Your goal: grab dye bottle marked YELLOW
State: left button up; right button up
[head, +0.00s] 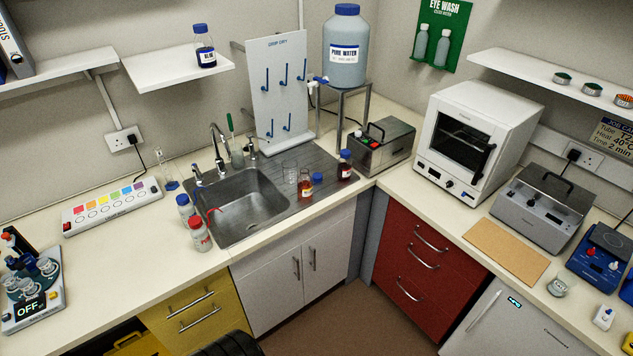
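I can make out no bottle with a readable YELLOW label. A bottle of dark blue liquid with a blue cap (204,47) stands upright on the left wall shelf; its label seems to read BLUE. A blue-capped bottle of dark red liquid (345,166) stands right of the sink, its label too small to read. An uncapped bottle of orange-red liquid (306,186) stands left of it, label also unreadable. A loose blue cap (318,178) lies beside it. Neither of my grippers is in view.
The sink (245,205) has a tall tap and two squeeze bottles (200,234) at its left edge. A white oven (476,136) and grey bath (541,208) stand on the right counter. The left counter (130,255) has free room.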

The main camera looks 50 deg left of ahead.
aim_at(305, 180)
jog(key=u, duration=0.4)
jog(key=i, duration=0.65)
jog(key=u, duration=0.6)
